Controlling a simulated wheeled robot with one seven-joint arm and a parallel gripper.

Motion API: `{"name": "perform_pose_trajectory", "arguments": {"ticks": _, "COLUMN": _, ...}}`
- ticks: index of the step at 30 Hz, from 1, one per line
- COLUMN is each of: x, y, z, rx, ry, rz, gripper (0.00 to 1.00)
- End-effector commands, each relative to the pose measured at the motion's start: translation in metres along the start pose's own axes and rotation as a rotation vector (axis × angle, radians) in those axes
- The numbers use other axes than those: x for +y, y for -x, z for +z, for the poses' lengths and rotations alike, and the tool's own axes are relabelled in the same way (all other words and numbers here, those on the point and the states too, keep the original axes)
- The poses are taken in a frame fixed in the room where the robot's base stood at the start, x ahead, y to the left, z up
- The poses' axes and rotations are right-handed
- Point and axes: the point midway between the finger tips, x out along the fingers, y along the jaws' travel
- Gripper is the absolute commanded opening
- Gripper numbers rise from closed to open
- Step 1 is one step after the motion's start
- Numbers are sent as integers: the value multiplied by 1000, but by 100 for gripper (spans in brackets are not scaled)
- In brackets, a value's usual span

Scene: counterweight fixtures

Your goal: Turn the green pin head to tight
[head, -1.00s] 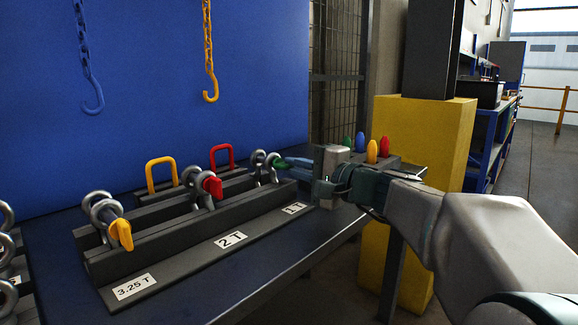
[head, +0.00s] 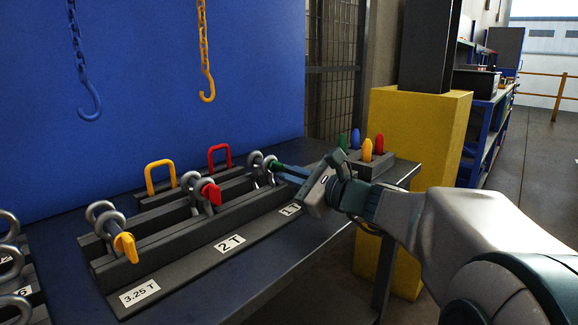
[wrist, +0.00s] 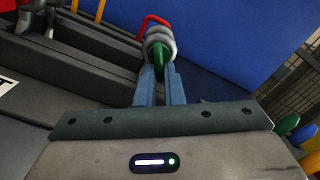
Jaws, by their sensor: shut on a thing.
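The green pin head (wrist: 168,72) sits at the 1 T shackle (head: 259,162) on the right end of the dark rack. My gripper (head: 284,170) reaches it from the right, its two blue fingers closed on the head's sides. In the wrist view my gripper (wrist: 161,82) has one finger on each side of the green head, with the shackle's grey rings just beyond. My gripper body is tilted in the head view. The fingers mostly hide the green head there.
The red pin head (head: 211,193) at 2 T and the yellow pin head (head: 125,246) at 3.25 T stand left along the rack (head: 180,252). A block with several coloured pegs (head: 366,150) is behind my gripper. The table's front edge is clear.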

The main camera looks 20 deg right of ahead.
Motion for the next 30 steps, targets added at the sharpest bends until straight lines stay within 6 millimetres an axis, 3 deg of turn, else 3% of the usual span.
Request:
{"name": "perform_pose_trajectory", "arguments": {"ticks": 15, "x": 4, "y": 0, "z": 3, "rx": 1, "ry": -421, "rz": 2, "gripper": 0}}
{"name": "perform_pose_trajectory", "arguments": {"ticks": 30, "x": 6, "y": 0, "z": 2, "rx": 1, "ry": -566, "rz": 1, "gripper": 0}}
